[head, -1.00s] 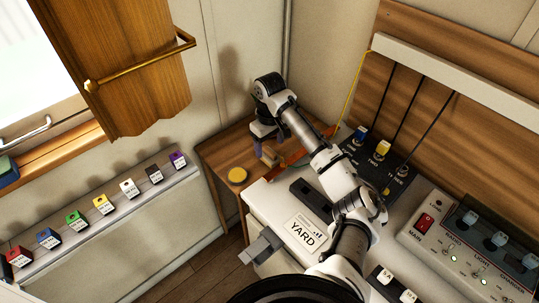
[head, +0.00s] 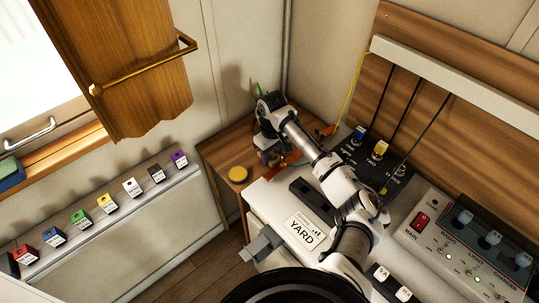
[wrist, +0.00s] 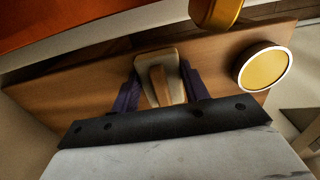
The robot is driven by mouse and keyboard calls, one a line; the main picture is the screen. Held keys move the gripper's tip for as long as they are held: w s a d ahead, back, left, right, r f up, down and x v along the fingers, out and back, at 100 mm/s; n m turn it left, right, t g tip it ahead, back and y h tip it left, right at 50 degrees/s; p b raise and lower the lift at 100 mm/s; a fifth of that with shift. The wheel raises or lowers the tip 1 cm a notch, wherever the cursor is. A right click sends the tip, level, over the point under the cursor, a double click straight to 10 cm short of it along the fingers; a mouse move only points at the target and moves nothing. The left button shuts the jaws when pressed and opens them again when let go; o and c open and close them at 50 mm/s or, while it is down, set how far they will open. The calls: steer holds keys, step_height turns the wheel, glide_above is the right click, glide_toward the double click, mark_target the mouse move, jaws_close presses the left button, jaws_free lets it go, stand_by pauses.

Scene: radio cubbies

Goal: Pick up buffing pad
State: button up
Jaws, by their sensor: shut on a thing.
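The buffing pad (wrist: 172,60), a beige block with a wooden grip, sits between the two purple fingers of my gripper (wrist: 160,88) in the wrist view. The fingers are shut on its sides. It is over the wooden corner table (wrist: 60,88); I cannot tell whether it touches the top. In the head view my gripper (head: 268,157) is low over the same table (head: 228,145), and my arm hides the pad.
A round yellow tin (head: 238,174) stands left of my gripper; a pale-rimmed yellow disc (wrist: 264,67) shows in the wrist view. A yellow cylinder (wrist: 215,12) and a red-orange strip (head: 292,157) are close by. The white console (head: 265,205) borders the table.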

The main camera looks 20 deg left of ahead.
mark_target(272, 152)
steer(key=shift+c, duration=1)
steer(key=shift+r, duration=0.1)
step_height(272, 152, up, 20)
steer(key=b, duration=0.2)
